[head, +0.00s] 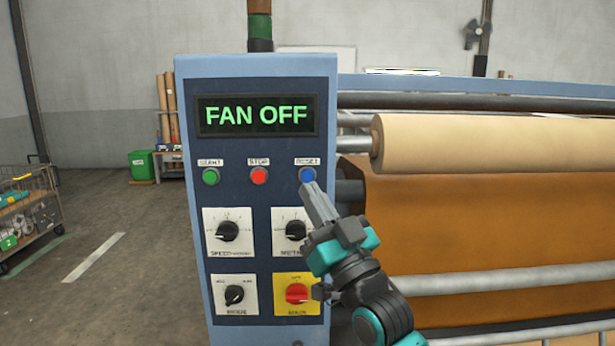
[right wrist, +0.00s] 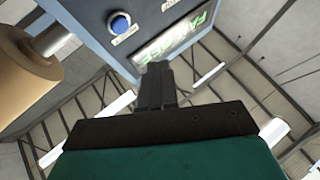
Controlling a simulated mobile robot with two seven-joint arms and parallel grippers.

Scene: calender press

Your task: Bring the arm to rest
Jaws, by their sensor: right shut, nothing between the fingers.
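My right gripper (head: 309,187) is in front of the control panel (head: 265,240), with its fingertips just below the blue RESET button (head: 307,174). Its fingers are together and hold nothing. I cannot tell from the head view whether the tips touch the panel. In the right wrist view the shut fingers (right wrist: 155,72) point toward the panel, and the blue button (right wrist: 120,24) shows to their upper left, apart from them. The display (head: 257,115) reads FAN OFF in green. My left gripper is not in view.
The panel also carries a green START button (head: 210,177), a red STOP button (head: 259,176), black knobs and a red switch (head: 297,293) on yellow. A tan roll (head: 490,143) lies right of the panel. A cart (head: 28,215) stands far left; the floor between is clear.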

